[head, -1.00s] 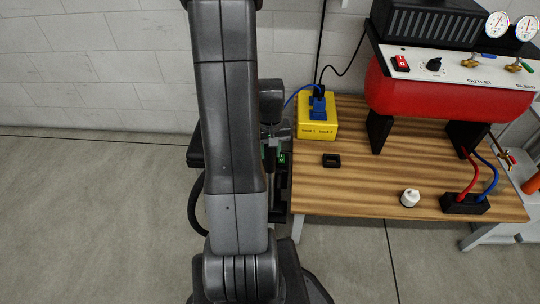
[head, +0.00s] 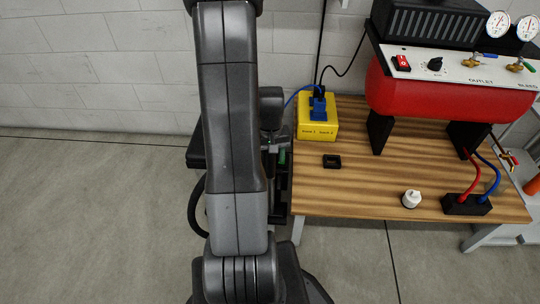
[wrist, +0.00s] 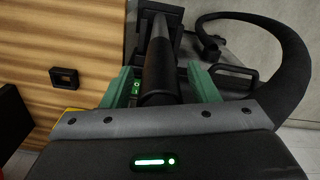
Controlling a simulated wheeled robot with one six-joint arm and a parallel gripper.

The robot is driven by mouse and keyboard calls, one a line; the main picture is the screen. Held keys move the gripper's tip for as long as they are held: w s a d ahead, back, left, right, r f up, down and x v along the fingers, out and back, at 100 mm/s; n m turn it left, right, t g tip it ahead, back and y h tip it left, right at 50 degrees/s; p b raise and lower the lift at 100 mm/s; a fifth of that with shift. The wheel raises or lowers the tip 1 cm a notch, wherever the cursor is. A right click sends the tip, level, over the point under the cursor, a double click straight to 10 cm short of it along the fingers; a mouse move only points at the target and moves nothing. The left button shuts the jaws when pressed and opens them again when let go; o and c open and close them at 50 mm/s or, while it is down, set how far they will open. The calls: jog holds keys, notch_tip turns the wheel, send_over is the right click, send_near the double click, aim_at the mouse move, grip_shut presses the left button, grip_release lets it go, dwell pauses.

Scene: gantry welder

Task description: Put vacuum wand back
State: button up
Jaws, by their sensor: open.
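The vacuum wand is a dark tube (wrist: 158,62) in the wrist view, running away from me between the two green fingers. My gripper (wrist: 165,82) is open, with one finger on each side of the wand; I cannot tell whether either finger touches it. The wand's far end meets a black frame-like part (wrist: 140,32) beside the table. A thick black hose (wrist: 292,60) curves round on the right. In the head view my arm hides most of the wand, and only a green finger (head: 282,158) shows beside the table's left edge.
A striped wooden table (head: 350,195) stands right of my arm, with a yellow box (head: 317,131), a small black square part (head: 332,161), a white bottle-like item (head: 411,199) and a red tank (head: 430,95). The floor at left (head: 90,220) is clear.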

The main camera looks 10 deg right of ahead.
notch_tip(320, 180, up, 12)
jog(key=p, duration=0.2)
jog(key=shift+r+p, duration=0.15)
jog(key=shift+p, duration=0.25)
